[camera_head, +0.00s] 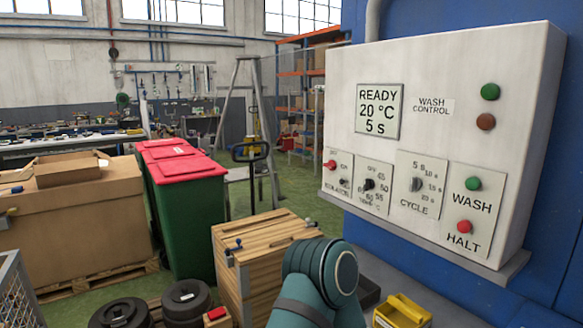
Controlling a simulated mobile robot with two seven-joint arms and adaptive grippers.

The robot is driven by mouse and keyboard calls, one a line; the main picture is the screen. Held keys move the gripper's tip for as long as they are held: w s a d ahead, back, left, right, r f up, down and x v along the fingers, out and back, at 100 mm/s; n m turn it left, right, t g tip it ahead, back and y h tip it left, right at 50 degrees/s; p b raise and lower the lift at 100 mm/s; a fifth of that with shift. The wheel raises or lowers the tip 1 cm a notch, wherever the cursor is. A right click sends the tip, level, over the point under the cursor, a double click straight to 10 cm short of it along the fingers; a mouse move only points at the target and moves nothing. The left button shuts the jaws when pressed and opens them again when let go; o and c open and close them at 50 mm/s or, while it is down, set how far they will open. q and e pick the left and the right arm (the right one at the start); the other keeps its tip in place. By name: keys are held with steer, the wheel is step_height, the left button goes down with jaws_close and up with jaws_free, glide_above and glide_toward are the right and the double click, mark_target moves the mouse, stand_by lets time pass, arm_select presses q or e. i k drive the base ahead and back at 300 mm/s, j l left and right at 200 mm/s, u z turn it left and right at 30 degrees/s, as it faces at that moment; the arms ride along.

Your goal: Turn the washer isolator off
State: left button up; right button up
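The washer control box (430,130) is a pale panel on the blue machine at the right. The isolator plate (338,174) is at its lower left corner, with a small red knob (330,164) and a dark part (343,183) lower down. Its lettering is too small for me to be sure of the switch position. The display (380,111) reads READY, 20 °C, 5 s. A teal link of my own arm rises at the bottom middle, below the panel and apart from it. Neither gripper shows.
Beside the isolator are the temperature knob (369,185), the cycle knob (416,184), the green WASH button (473,183) and the red HALT button (464,227). A wooden crate (258,255) and a yellow bin (401,312) stand below. Green floor shows behind.

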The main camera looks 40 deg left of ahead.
mark_target(330, 165)
steer(key=u, duration=1.25)
steer(key=i+j+z, duration=0.3)
steer(key=i, duration=0.2)
steer(key=i+j+z, duration=0.25)
steer(key=i+j, duration=0.2)
steer(key=j, duration=0.1)
